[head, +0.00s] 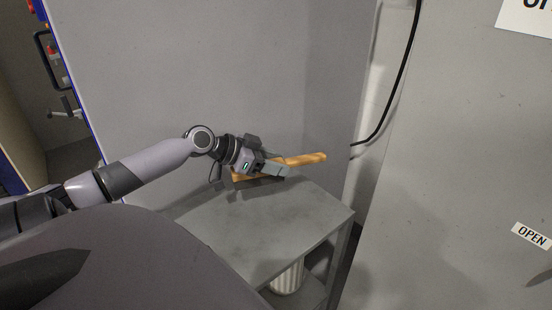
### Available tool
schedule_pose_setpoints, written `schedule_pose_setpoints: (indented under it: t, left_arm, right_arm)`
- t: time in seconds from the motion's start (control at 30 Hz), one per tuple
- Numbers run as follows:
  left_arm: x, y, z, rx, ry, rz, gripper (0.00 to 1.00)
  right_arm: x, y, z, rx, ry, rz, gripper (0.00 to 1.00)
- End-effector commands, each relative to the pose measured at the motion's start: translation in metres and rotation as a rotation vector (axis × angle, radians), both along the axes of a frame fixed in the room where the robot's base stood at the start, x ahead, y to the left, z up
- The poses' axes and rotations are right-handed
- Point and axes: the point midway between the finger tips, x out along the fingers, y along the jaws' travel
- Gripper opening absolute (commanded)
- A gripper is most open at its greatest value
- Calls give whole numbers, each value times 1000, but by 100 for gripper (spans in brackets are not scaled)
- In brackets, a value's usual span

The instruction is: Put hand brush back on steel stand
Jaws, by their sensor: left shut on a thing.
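The hand brush (306,160) has a long, light wooden body and is seen over the back part of the steel stand. My left gripper (280,170) is shut on the brush near its middle. The brush sticks out on both sides of the fingers, with its right end slightly higher in the picture. The steel stand (230,225) is a grey table with a flat top and a lower shelf. I cannot tell whether the brush touches the top. My right gripper is not in view.
A grey panel wall (200,70) rises behind the stand. A black cable (402,75) hangs to the right. A white ribbed container (288,279) stands beneath the tabletop. A grey surface with an OPEN label (531,236) is at the right. The front of the tabletop is clear.

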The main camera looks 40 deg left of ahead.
Motion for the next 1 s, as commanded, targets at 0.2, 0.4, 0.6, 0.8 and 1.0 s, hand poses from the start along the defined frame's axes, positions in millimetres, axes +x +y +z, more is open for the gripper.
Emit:
schedule_pose_setpoints:
  t: [0.2,0.4,0.6,0.8,1.0]
  left_arm:
    - [0,0,-24,1,-1,0,0]
    - [0,0,-48,0,0,0,0]
    - [0,0,-61,2,-1,1,0]
    - [0,0,-61,2,-2,0,0]
    - [0,0,-61,1,-2,0,0]
  right_arm:
    - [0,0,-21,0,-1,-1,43]
    - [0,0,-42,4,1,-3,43]
    - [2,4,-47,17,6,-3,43]
    - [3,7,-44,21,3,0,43]
    - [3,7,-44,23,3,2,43]
